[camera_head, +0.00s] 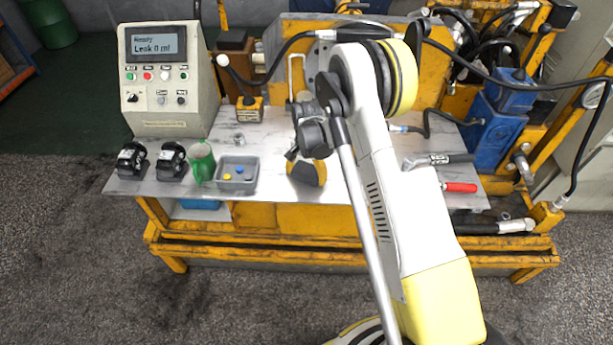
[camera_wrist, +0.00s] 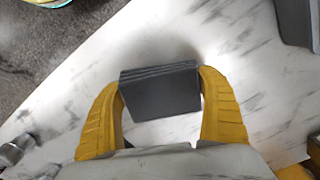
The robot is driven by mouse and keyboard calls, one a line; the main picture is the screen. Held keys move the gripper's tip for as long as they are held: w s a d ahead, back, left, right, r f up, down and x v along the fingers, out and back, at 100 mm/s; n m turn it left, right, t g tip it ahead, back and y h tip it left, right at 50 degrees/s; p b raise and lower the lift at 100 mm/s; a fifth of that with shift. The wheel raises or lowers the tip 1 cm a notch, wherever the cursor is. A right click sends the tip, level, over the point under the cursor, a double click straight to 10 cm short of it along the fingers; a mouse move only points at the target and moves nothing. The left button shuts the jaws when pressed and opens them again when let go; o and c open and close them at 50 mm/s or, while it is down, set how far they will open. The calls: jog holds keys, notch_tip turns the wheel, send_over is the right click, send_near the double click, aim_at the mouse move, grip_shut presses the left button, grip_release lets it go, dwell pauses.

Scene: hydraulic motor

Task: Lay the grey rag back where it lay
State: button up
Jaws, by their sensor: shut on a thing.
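The grey rag (camera_wrist: 160,91) is a dark, folded block between the two yellow fingers of my gripper (camera_wrist: 160,80) in the wrist view. The fingers are shut on its left and right sides. In the head view my gripper (camera_head: 307,166) is over the middle of the marbled bench top (camera_head: 270,135), near its front edge, with the dark rag (camera_head: 304,174) at its tips. Part of the rag is hidden by a finger there. I cannot tell whether the rag touches the bench top.
A grey tray (camera_head: 237,174) with small coloured parts stands left of my gripper, beside a green bottle (camera_head: 201,163) and two black gauges. A yellow box (camera_head: 249,109) stands behind. A red-handled tool (camera_head: 459,187) lies right. Bare bench shows between tray and gripper.

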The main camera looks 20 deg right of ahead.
jog(key=shift+f, duration=0.15)
jog(key=o, duration=1.1)
jog(key=shift+c, duration=0.2)
